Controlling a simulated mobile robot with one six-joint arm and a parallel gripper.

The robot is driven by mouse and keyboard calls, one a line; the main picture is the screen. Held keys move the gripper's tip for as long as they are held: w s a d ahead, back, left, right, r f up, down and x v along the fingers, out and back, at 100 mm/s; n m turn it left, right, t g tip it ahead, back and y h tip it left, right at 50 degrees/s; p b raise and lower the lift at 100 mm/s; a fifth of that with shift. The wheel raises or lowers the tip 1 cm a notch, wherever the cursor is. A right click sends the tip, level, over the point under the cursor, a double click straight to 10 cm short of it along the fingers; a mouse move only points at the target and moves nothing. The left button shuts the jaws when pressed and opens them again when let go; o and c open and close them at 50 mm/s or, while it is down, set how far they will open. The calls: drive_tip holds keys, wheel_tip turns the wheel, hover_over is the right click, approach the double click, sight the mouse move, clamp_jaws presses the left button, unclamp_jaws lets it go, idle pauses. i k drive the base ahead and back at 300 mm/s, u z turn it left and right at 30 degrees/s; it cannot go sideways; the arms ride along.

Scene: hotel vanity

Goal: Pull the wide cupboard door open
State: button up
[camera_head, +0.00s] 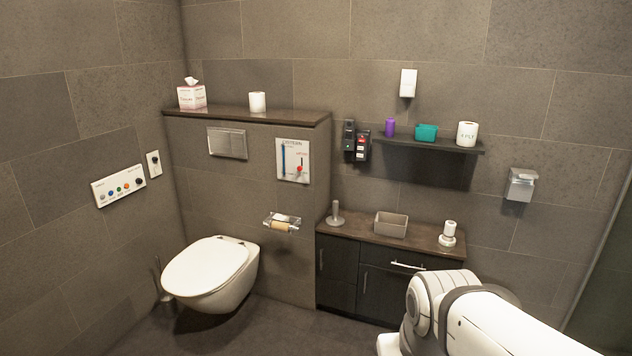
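The dark vanity cabinet (338,284) stands against the back wall under a brown counter. The wide cupboard door (385,293) appears to be its lower right front, with a thin upright handle (364,283) near its left edge. It looks shut flush with the cabinet. Its right part is hidden behind my white arm. Above it is a drawer front with a pale horizontal bar handle (407,265). A narrower front on the left has its own upright handle (320,262). My gripper is not in view; only arm links show at the lower right.
The counter holds a grey box (391,224), a grey stand (335,214) and a white object (448,234). A toilet (209,275) stands left of the cabinet, with a paper holder (281,222) between. A shelf (428,144) hangs above. Some floor shows before the cabinet.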

sight(382, 291)
drive_tip(key=i, duration=1.7)
drive_tip(key=u, duration=2.65)
drive_tip(key=i, duration=0.55)
drive_tip(key=z, duration=2.85)
